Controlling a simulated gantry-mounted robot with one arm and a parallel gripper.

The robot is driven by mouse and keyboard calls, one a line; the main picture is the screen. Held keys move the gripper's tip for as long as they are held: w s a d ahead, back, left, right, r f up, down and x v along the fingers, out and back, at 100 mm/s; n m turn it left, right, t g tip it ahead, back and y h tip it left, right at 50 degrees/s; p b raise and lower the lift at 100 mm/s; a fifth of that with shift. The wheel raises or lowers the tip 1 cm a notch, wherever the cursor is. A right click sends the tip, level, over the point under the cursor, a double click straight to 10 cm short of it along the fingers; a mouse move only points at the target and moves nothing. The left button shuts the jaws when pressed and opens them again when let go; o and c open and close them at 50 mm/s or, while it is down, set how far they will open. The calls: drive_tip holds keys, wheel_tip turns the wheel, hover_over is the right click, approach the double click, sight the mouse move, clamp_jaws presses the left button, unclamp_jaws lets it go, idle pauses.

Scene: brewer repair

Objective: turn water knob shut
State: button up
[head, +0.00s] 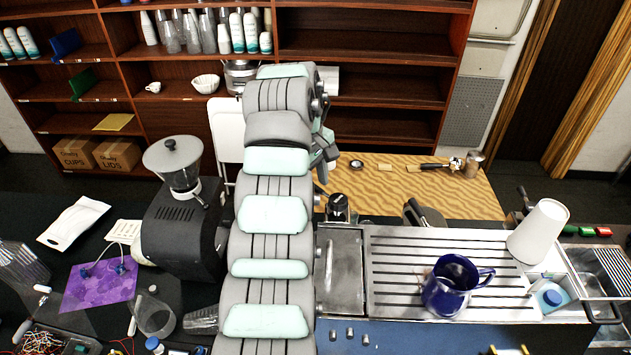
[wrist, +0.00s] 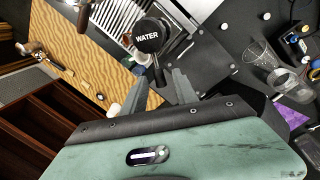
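The water knob (wrist: 148,37) is round and black with white "WATER" lettering. It shows near the top middle of the wrist view. A dark handle runs from it toward my gripper (wrist: 170,80). The two grey fingers stand apart just below the knob in the wrist view, and I see nothing clamped between them. I cannot tell whether a finger touches the handle. In the head view a dark rounded knob (head: 338,205) stands at the brewer's back left corner, and my gripper (head: 325,160) is beyond it, partly hidden by my arm.
A blue mug (head: 446,290) stands on the slatted metal drip tray (head: 400,245). A black grinder (head: 182,225) is left of my arm. A wooden board (head: 440,200) lies behind the brewer, with shelves (head: 370,90) at the back.

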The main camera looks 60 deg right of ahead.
drive_tip(key=shift+c, duration=0.3)
clamp_jaws()
idle(1.1)
